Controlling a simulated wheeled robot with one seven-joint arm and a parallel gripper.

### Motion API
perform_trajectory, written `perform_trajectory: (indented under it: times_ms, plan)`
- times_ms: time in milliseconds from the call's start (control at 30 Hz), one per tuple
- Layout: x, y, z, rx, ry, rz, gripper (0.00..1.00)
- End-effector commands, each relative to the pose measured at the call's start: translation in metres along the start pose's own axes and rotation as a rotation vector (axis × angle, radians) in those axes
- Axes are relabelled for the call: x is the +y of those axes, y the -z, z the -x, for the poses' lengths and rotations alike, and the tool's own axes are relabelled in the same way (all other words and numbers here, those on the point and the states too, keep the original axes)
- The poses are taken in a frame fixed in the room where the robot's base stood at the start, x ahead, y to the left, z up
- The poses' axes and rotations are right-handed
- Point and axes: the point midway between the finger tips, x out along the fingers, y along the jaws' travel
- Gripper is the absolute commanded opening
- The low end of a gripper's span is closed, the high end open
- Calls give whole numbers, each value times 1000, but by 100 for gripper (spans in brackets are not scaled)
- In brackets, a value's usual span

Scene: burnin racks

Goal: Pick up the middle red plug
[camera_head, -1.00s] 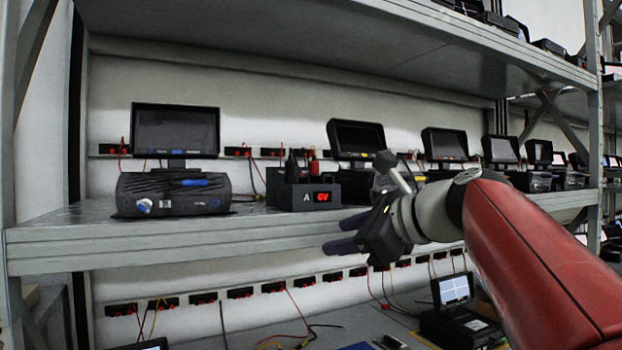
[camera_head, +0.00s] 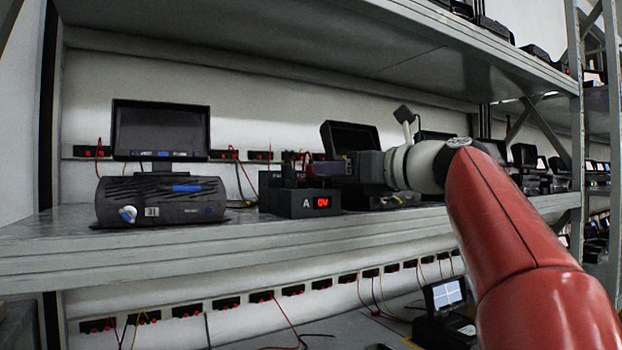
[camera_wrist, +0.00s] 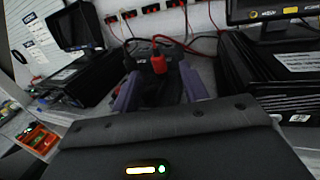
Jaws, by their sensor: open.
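A red plug (camera_wrist: 158,64) stands upright in the wrist view, with a red lead at its top. It shows between the two purple fingers of my gripper (camera_wrist: 160,88), which are apart with a gap on each side. In the head view my gripper (camera_head: 322,171) is level above a black box (camera_head: 290,203) with a lit red display. The fingers largely hide the plugs on that box there. I cannot tell from these frames how deep the plug sits between the fingers.
The box stands on a grey shelf (camera_head: 150,243). A monitor on a black unit (camera_head: 160,203) is to its left. Another monitor (camera_head: 350,137) stands close behind my gripper. Red and black sockets (camera_head: 92,151) with leads line the back wall. An upper shelf (camera_head: 300,45) hangs overhead.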

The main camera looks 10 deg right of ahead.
Motion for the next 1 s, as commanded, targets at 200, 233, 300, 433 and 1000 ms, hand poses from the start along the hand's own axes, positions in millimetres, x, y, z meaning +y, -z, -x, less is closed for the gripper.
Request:
perform_trajectory:
  times_ms: [200, 233, 300, 433, 1000]
  plan:
    - [2, 1, -31, 0, 0, 0, 44]
    - [2, 2, -33, 1, 0, 0, 44]
    - [3, 2, -35, 1, 0, 0, 44]
    - [3, 2, -36, 1, 1, 1, 44]
    - [3, 2, -35, 1, 1, 1, 0]
